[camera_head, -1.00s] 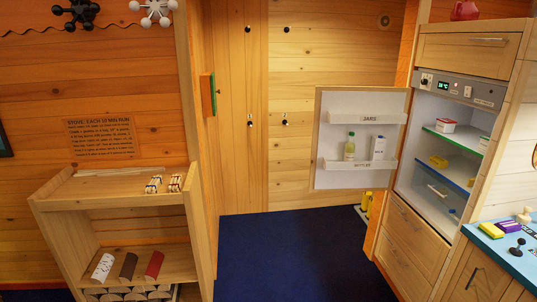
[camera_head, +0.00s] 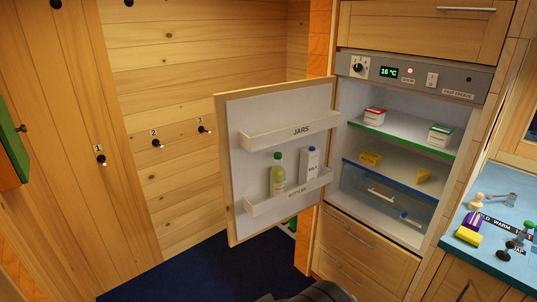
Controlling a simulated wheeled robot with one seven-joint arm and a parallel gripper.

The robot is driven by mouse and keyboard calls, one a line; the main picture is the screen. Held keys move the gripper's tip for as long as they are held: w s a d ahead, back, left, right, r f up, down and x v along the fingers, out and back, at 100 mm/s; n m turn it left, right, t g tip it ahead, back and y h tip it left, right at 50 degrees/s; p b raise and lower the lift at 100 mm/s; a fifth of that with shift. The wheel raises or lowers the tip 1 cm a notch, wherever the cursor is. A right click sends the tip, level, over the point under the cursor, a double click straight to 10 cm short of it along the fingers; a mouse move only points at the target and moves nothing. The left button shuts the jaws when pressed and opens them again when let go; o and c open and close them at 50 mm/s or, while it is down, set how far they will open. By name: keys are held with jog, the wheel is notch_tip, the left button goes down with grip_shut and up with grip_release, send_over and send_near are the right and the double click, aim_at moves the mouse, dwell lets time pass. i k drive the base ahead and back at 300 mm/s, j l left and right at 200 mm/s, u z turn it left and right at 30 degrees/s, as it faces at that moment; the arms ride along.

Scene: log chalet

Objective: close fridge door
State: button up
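The fridge door (camera_head: 240,190) stands wide open, swung out to the left of the fridge (camera_head: 395,150). Its inner side faces me and has two racks, marked JARS and BOTTLES. A yellow-green bottle (camera_head: 277,174) and a white carton (camera_head: 309,165) stand in the lower rack. The fridge inside shows small boxes on a green-edged shelf (camera_head: 400,136), yellow pieces below, and a clear drawer (camera_head: 385,195). A dark part, probably mine, shows at the bottom edge. My gripper's fingers cannot be made out.
Wooden drawers (camera_head: 360,250) are below the fridge and a control panel (camera_head: 410,75) is above it. A blue counter (camera_head: 495,225) with small items stands at the right. Blue floor (camera_head: 190,275) is clear left of the door. A plank wall with hooks (camera_head: 180,100) is behind.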

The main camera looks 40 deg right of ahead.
aim_at(253, 124)
jog(key=i+j+z, duration=0.1)
jog(key=i+z, duration=0.35)
jog(key=i+j+z, duration=0.2)
jog(key=z, duration=0.25)
jog(key=i+j+z, duration=0.65)
jog(key=j+z, duration=0.2)
jog(key=i+j+z, duration=0.15)
jog(key=j+z, duration=0.3)
jog(key=i+j+z, duration=0.1)
jog(key=j+z, duration=0.25)
jog(key=j, duration=0.2)
jog(key=j+z, duration=0.35)
jog(key=j, duration=0.2)
jog(key=j+z, duration=0.4)
jog(key=j, duration=0.2)
jog(key=k+j+u, duration=0.1)
jog(key=u, duration=2.4)
jog(key=k+j, duration=0.05)
jog(key=j, duration=0.1)
